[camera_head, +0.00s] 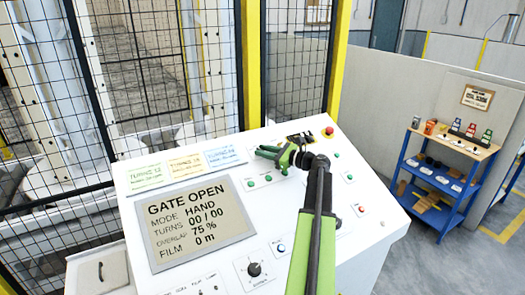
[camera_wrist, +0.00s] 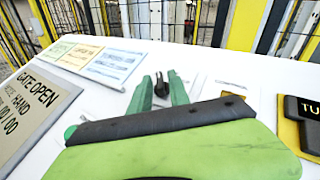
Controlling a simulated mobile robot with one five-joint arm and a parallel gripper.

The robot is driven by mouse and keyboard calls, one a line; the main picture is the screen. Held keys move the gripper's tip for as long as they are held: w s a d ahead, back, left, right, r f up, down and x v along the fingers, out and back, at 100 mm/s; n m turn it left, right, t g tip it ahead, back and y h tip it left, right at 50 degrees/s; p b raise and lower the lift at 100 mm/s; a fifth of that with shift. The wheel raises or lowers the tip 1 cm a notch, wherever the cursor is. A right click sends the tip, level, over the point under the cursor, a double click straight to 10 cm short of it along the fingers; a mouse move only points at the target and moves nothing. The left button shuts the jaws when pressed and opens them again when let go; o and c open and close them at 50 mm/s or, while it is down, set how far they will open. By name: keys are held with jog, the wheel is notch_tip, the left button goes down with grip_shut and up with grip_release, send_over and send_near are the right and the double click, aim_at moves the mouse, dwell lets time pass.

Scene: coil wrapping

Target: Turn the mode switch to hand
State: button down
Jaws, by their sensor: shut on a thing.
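The console's display (camera_head: 195,223) reads GATE OPEN, MODE HAND, TURNS 00 / 00, OVERLAP 75 % and FILM 0 m. It shows partly at the left of the wrist view (camera_wrist: 32,105). My green gripper (camera_head: 270,152) is low over the upper middle of the sloped white panel. In the wrist view, a small black switch knob (camera_wrist: 161,86) stands between the two green fingertips (camera_wrist: 160,90), which are shut on it. Its own label is not readable. In the head view my gripper and arm hide the knob.
Three note cards (camera_head: 185,165) lie above the display. Green buttons (camera_head: 267,178), a red emergency button (camera_head: 329,131) and a black dial (camera_head: 254,268) are on the panel. A mesh fence (camera_head: 160,60) stands behind. A blue shelf (camera_head: 445,180) is at right, beyond clear floor.

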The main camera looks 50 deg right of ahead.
jog(key=shift+w+d+r+n+g+y+p, duration=0.1)
jog(key=shift+n+g+y+p, duration=0.2)
jog(key=shift+n+y, duration=0.35)
jog(key=shift+d+n+g+y+p, duration=0.15)
jog(key=shift+n+g+y, duration=0.15)
jog(key=shift+n+y, duration=0.3)
jog(key=shift+a+n+y, duration=0.15)
jog(key=shift+n+y, duration=0.1)
jog(key=c, duration=1.5)
grip_release()
jog(key=p+v, duration=0.2)
jog(key=v, duration=1.5)
jog(key=shift+r, duration=0.15)
